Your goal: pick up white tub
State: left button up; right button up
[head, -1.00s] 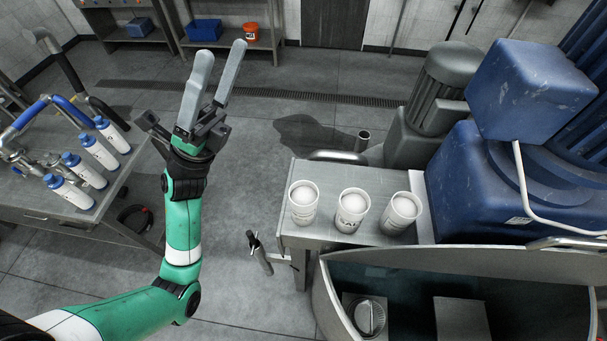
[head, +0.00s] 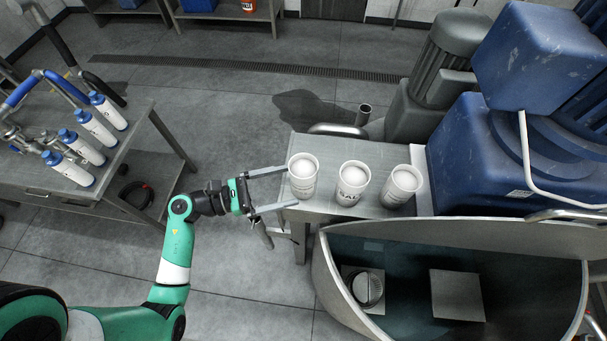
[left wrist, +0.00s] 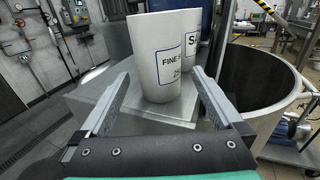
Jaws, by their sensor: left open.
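Three white tubs stand upright in a row on a small metal table (head: 325,228): the left tub (head: 303,177), the middle tub (head: 352,184) and the right tub (head: 402,187). My left gripper (head: 291,187) is open at the table's left edge. Its fingers point right, one on the far side and one on the near side of the left tub, with their tips close to it. In the left wrist view the nearest tub (left wrist: 160,62), with a label, stands ahead between the open fingers (left wrist: 155,100). A second tub (left wrist: 190,40) is partly hidden behind it. My right gripper is not in view.
A large open steel bowl (head: 450,235) lies just in front of the table. A blue mixer (head: 480,170) stands close to the right of the tubs. Another table (head: 130,165) with several blue-capped white bottles is at left. The floor between the tables is open.

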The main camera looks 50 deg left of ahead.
aim_at(292, 183)
pick_arm(q)
jog(key=p+x, duration=0.1)
jog(key=x, duration=0.3)
jog(key=shift+w+d+r+p, duration=0.1)
jog(key=shift+w+r+p, duration=0.05)
jog(key=shift+w+p, duration=0.2)
jog(key=shift+w+d, duration=0.15)
jog(key=shift+w, duration=0.2)
grip_shut()
